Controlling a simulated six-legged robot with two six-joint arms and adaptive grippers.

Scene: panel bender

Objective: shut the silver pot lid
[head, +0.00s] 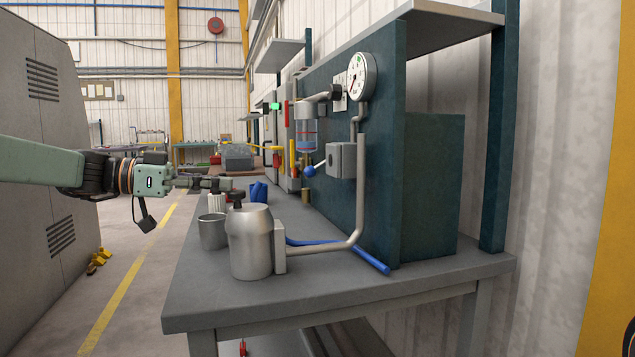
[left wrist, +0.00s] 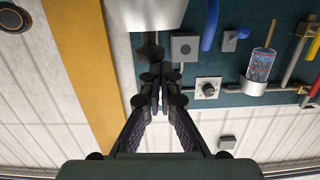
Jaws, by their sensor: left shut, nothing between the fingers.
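The silver pot (head: 250,254) stands upright near the front of the grey bench. Its lid with a black knob (head: 237,197) is at the top, the knob left of the pot's middle. I cannot make out a gap between lid and pot. My left gripper (head: 229,184) is shut and empty, just above the knob and level. In the left wrist view, which looks upside down, the pot (left wrist: 155,14) is at the top edge with its knob (left wrist: 150,48) close to the shut fingertips (left wrist: 161,74). Touching cannot be told. My right gripper is out of view.
A silver cup (head: 212,232) stands left of the pot. A grey pipe (head: 330,246) and a blue rod (head: 368,257) lie to its right, near the teal panel (head: 377,140) with its gauge (head: 361,76). The bench front (head: 300,295) is clear.

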